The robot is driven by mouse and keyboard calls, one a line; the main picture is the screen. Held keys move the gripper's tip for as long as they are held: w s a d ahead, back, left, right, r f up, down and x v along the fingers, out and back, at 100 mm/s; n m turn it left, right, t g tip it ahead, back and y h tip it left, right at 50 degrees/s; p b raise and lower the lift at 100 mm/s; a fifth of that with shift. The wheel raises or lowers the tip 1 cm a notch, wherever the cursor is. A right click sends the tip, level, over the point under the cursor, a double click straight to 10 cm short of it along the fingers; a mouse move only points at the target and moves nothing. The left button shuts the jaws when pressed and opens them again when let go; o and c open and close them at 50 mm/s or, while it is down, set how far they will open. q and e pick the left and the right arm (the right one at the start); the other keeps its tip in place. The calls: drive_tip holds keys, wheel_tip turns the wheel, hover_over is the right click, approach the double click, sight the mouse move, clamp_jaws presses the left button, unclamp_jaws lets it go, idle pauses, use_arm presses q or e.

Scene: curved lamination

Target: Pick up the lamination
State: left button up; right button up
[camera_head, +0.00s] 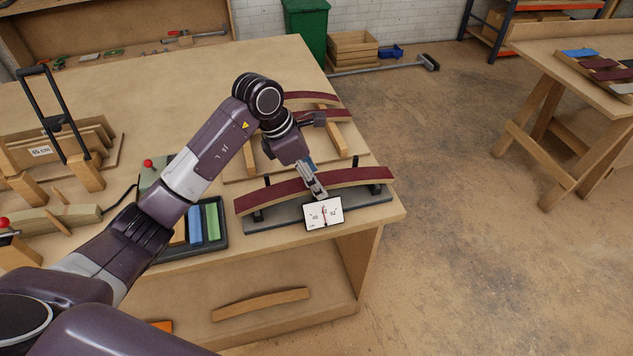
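A curved lamination (355,177) with a dark red face and pale wood edge lies across a dark grey stand (285,222) with black posts, near the table's front right corner. My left gripper (317,191) points down at the middle of this lamination, its fingers overlapping it in the camera_head view. I cannot tell whether the fingers are closed around it or only touching it. A white dial card (323,214) with numbers and a red needle is in front of the fingertips. My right gripper is not in view.
Behind, more red curved laminations (337,113) rest on a wooden rack (335,142), partly hidden by my arm. A tray (222,236) with coloured blocks is left of the stand. A plain curved strip (260,303) lies on the lower shelf.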

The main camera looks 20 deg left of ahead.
use_arm(q)
drive_tip(key=shift+c, duration=0.6)
drive_tip(key=c, duration=1.2)
